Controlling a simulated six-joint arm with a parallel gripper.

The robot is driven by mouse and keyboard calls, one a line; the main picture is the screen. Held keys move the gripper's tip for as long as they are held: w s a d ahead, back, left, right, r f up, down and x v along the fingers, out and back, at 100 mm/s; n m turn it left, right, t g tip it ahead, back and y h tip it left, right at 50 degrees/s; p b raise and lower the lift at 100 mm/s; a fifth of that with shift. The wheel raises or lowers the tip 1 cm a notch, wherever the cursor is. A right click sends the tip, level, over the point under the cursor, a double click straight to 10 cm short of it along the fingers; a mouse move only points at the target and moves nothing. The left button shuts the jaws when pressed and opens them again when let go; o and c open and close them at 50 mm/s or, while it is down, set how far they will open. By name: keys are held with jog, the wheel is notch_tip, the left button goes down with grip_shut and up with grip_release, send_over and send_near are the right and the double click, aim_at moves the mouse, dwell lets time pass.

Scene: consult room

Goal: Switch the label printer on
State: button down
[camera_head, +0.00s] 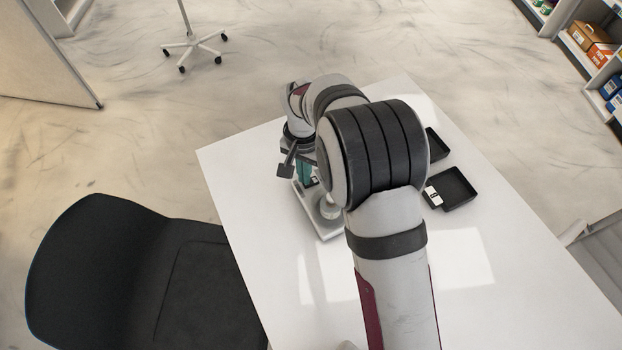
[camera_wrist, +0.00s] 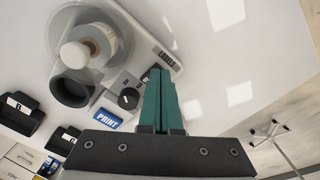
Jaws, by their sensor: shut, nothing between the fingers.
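The label printer (camera_head: 321,224) is a pale grey device on the white table, partly hidden by my arm in the head view. In the wrist view, the printer (camera_wrist: 148,52) shows a label roll (camera_wrist: 98,42), a black round knob (camera_wrist: 129,98) with a pale mark, and a blue PRINT button (camera_wrist: 107,119). My gripper (camera_wrist: 160,72) has teal fingers pressed together, with nothing between them. The fingertips appear over the printer's edge, just right of the knob in that view; I cannot tell if they touch. They hide part of the panel. My gripper also shows in the head view (camera_head: 304,174).
The white table (camera_head: 460,255) has free room at the front and right. Black trays (camera_head: 461,186) stand right of my arm, with a small white item (camera_head: 433,196) at one. A black chair (camera_head: 140,275) stands at the left. A wheeled stand (camera_head: 193,44) is on the floor behind.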

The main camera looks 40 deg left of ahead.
jog(key=shift+f, duration=0.7)
jog(key=shift+r, duration=3.55)
jog(key=d+r+m, duration=0.2)
jog(key=d+r, duration=0.4)
jog(key=d, duration=0.6)
jog(key=d+r+m, duration=0.2)
jog(key=d+r, duration=0.3)
jog(key=d, duration=0.6)
jog(key=s+d+m+y, duration=0.1)
jog(key=s+d+m, duration=0.3)
jog(key=s+d, duration=0.8)
jog(key=shift+s+f+m+y, duration=0.15)
jog(key=shift+s+m+y, duration=0.2)
jog(key=shift+s, duration=0.55)
jog(key=c, duration=1.5)
grip_release()
jog(key=shift+c, duration=0.2)
